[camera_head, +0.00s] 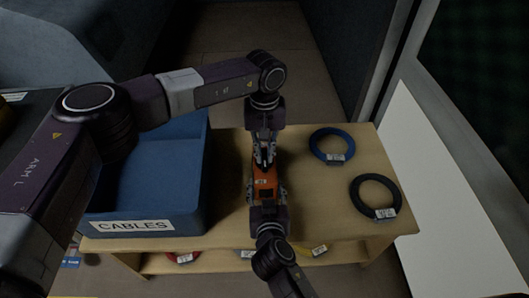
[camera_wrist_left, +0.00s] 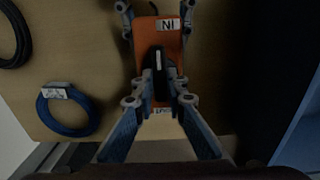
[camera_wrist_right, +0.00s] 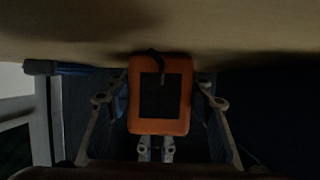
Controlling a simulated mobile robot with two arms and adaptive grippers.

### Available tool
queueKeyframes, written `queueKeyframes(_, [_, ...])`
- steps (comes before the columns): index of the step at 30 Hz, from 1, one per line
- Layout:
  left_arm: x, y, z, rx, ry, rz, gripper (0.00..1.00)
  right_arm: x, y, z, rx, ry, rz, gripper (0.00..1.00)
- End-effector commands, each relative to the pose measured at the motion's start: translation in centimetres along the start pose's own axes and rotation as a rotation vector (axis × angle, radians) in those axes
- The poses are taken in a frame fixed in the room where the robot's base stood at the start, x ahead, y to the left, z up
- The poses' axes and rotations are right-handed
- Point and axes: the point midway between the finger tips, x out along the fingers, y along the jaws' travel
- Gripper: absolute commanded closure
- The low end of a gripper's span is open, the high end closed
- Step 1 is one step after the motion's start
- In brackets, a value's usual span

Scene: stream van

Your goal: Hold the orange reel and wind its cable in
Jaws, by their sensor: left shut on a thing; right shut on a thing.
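The orange reel (camera_head: 265,178) stands at the middle of the wooden table. In the left wrist view it is an orange block (camera_wrist_left: 172,42) with a label reading "IN". A dark crank-like part (camera_wrist_left: 157,60) sits on its face. My right gripper (camera_head: 266,192) is shut on the reel's body from the near side; in the right wrist view the reel (camera_wrist_right: 160,122) lies between its fingers. My left gripper (camera_head: 265,152) comes from the far side, shut on the dark part. A short dark cable end (camera_wrist_right: 157,63) shows at the reel; the rest is hidden.
A blue bin (camera_head: 160,172) labelled "CABLES" stands at the left. A blue coil (camera_head: 320,153) and a black coil (camera_head: 358,195) lie on the table at the right. The table right of the reel is partly clear.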

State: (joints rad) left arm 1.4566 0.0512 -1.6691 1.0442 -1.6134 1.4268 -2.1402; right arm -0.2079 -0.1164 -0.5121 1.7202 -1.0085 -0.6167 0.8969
Motion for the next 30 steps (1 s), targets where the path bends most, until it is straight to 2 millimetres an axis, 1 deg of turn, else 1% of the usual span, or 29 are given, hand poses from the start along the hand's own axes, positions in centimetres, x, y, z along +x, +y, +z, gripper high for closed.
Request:
queueKeyframes(8, [-0.2, 0.0, -0.2, -0.002, 0.005, 0.001, 1.00, 0.0, 0.0, 0.1, 0.000, -0.003, 0.000, 0.82])
queueKeyframes(9, [-0.2, 0.0, -0.2, -0.002, 0.005, 0.001, 0.84, 0.0, 0.0, 0.1, 0.000, -0.002, 0.000, 0.82])
queueKeyframes(13, [-0.1, 0.0, -0.1, -0.002, 0.003, 0.001, 0.70, 0.0, 0.0, 0.1, 0.000, -0.002, 0.000, 0.82])
queueKeyframes(20, [-0.1, 0.0, -0.1, -0.002, 0.002, 0.000, 0.70, 0.0, 0.0, 0.1, -0.001, -0.001, 0.000, 0.82])
queueKeyframes(23, [-0.4, 0.0, -0.1, -0.002, 0.002, 0.001, 0.70, 0.0, 0.0, 0.0, 0.000, -0.001, 0.000, 0.82])
queueKeyframes(26, [-1.6, 0.0, -0.1, -0.002, 0.004, 0.001, 0.70, 0.0, 0.0, 0.0, -0.001, -0.001, 0.000, 0.82])
queueKeyframes(29, [-3.4, 0.0, -0.2, -0.003, 0.005, 0.001, 0.70, 0.0, 0.0, 0.0, 0.000, 0.000, 0.000, 0.82])
queueKeyframes(30, [-4.4, 0.0, -0.2, -0.003, 0.006, 0.002, 0.70, 0.0, 0.0, 0.0, 0.000, 0.000, 0.000, 0.82])
